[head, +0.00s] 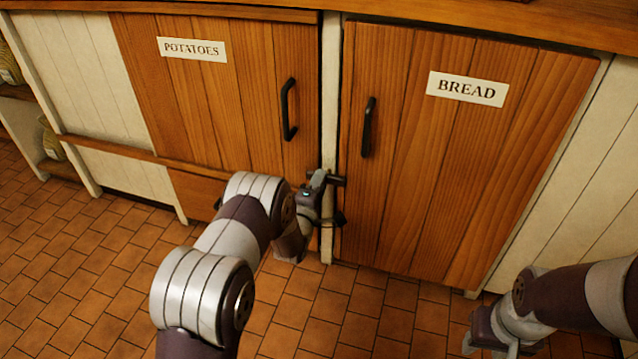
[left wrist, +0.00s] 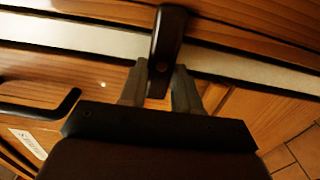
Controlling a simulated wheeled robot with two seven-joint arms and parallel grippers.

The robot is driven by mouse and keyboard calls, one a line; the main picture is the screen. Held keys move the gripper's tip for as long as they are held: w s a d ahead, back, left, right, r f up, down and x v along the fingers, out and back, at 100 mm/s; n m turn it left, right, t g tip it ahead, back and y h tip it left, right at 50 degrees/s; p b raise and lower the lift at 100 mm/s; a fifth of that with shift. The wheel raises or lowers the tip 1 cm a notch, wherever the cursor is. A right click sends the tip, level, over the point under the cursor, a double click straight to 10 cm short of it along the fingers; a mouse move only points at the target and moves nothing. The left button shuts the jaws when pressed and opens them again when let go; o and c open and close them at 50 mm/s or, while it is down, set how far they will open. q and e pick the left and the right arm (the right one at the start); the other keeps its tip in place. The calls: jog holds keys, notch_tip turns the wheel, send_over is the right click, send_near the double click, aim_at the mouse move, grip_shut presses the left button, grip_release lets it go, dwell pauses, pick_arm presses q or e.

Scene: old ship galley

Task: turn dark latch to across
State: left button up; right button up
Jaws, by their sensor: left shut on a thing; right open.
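The dark latch (left wrist: 170,40) is a short dark bar. In the left wrist view it lies crosswise over the pale post, its upper end over the wood of one door. In the head view only a dark stub of the latch (head: 338,181) shows, pointing right toward the bread door. My left gripper (head: 322,180) is at the post between the two doors. In the left wrist view its fingers (left wrist: 160,88) are shut on the lower end of the latch. My right gripper (head: 488,347) is open and empty, low at the right above the floor.
The potatoes door (head: 240,95) and the bread door (head: 430,150) are closed, each with a black handle. The pale post (head: 330,100) stands between them. A small dark piece (head: 340,219) shows below my left gripper; I cannot tell what it is. The tiled floor in front is clear.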

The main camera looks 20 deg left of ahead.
pick_arm(q)
jog(key=o, duration=1.1)
jog(key=shift+c, duration=0.2)
jog(key=shift+s, duration=0.1)
jog(key=s+p, duration=0.6)
jog(key=s, duration=0.6)
jog(key=shift+s+a, duration=0.25)
jog(key=shift+s, duration=0.05)
